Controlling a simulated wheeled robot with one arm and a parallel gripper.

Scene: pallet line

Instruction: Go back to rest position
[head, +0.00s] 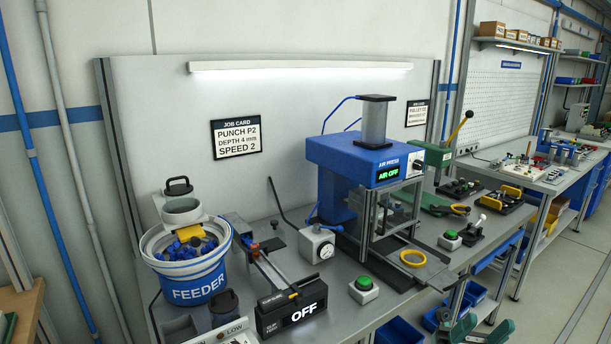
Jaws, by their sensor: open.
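My gripper (487,333) shows at the bottom edge of the head view, right of the middle. Its two teal fingers are apart with nothing seen between them, and the rest of it is cut off by the frame. It is in front of the workbench (340,272), low and apart from the things on its top. On the bench stands the blue air press (362,150), its display reading AIR OFF. A yellow ring (412,259) lies at the front of the press.
A blue feeder bucket (195,285) with blue parts stands at the left. An OFF display box (292,308) and green buttons (363,284) line the bench front. Blue bins (400,331) sit below. A second bench (560,160) is at the right. The floor (560,270) at right is clear.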

